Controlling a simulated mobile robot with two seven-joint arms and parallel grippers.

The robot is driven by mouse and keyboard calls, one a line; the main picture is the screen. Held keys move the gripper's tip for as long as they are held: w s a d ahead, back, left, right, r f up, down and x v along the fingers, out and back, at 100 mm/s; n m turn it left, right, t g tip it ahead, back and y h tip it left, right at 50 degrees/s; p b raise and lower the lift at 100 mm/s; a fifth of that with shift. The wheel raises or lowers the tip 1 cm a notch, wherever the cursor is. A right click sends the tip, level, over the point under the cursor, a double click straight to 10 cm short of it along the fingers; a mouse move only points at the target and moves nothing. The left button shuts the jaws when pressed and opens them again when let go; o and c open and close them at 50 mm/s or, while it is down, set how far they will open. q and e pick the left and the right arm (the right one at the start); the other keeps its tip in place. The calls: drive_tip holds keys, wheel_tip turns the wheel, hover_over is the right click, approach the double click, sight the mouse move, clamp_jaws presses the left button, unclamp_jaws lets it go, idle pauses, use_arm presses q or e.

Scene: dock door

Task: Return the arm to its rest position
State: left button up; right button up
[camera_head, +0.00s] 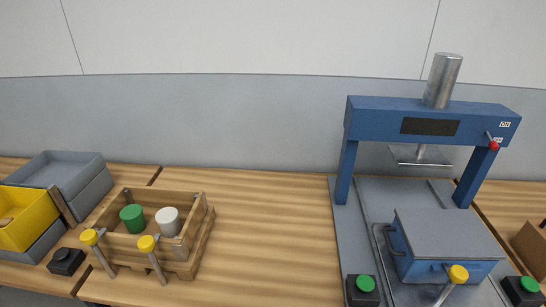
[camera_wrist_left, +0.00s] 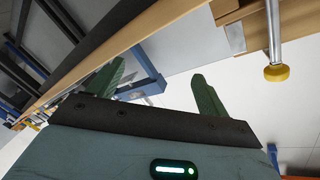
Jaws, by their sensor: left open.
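My left gripper (camera_wrist_left: 152,88) shows in the left wrist view with its two green fingers spread wide apart and nothing between them. The wrist view is tilted. A wooden edge and a metal post with a yellow knob (camera_wrist_left: 276,73) lie beyond the right finger, apart from it. Neither arm shows in the head view, and my right gripper is in neither view.
A blue press (camera_head: 385,118) stands at the right over a grey-lidded blue box (camera_head: 448,233). A wooden crate (camera_head: 190,215) holds a green and a white cylinder. Yellow (camera_head: 30,215) and grey bins (camera_head: 62,172) stand at the left. The middle of the wooden table (camera_head: 265,235) is clear.

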use_arm(q)
drive_tip(key=s+a+f+n+g+y, duration=0.2)
drive_tip(key=s+f+n, duration=0.3)
drive_tip(key=s, duration=0.3)
drive_tip(key=s+a+f+n+g+y, duration=0.2)
drive_tip(key=s+f+n+g, duration=0.3)
drive_tip(key=s+f, duration=0.3)
drive_tip(key=shift+s+a+f+n, duration=0.2)
drive_tip(key=shift+s+f+n, duration=0.1)
drive_tip(key=shift+s+n, duration=0.3)
